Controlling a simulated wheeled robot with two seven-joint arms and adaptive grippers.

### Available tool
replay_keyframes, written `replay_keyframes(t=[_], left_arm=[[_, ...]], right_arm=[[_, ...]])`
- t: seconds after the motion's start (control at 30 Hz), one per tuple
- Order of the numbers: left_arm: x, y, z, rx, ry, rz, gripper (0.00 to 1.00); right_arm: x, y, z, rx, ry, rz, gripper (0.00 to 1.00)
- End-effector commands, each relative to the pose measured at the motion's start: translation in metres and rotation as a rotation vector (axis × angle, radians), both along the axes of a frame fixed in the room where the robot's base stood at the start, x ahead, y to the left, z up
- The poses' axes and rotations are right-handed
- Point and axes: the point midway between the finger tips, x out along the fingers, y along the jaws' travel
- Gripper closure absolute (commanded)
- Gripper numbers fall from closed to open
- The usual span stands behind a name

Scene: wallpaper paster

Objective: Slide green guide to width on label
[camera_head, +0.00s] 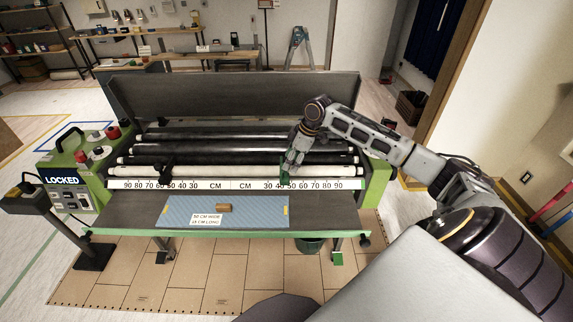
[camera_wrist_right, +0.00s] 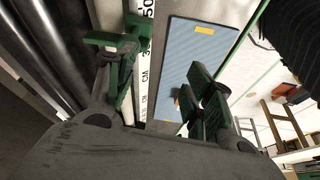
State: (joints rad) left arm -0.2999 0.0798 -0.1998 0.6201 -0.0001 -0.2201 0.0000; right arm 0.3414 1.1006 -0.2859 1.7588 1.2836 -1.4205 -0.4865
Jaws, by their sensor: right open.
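The green guide (camera_head: 284,178) sits on the white ruler strip (camera_head: 325,184) at the front of the machine, close to the 40 and 50 marks of the right-hand scale. My right gripper (camera_head: 291,165) is over the strip at the guide and partly hides it. In the right wrist view the gripper (camera_wrist_right: 163,85) is open, with green at both fingers. The guide (camera_wrist_right: 103,40) appears beside the left-hand finger; I cannot tell whether they touch. The label (camera_head: 206,218) on the blue sheet (camera_head: 255,210) reads 50 CM WIDE; its second line is unclear. My left gripper is out of view.
A black guide (camera_head: 166,171) sits on the left part of the rail. Rollers (camera_head: 230,150) lie behind the strip. A small brown block (camera_head: 223,208) rests on the sheet. The machine's table (camera_head: 320,212) is clear right of the sheet.

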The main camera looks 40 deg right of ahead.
Motion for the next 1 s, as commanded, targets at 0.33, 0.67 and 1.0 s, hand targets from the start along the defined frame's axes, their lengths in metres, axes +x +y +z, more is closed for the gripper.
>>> replay_keyframes(t=[0.33, 0.67, 1.0], left_arm=[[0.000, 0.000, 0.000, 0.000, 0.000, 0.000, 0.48], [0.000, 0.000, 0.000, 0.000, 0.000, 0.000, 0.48], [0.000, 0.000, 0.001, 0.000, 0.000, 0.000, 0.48]], right_arm=[[0.016, -0.048, 0.056, 0.025, -0.047, -0.035, 0.48], [0.016, -0.049, 0.058, 0.028, -0.047, -0.035, 0.48], [0.020, -0.046, 0.047, 0.027, -0.046, -0.036, 0.48]])
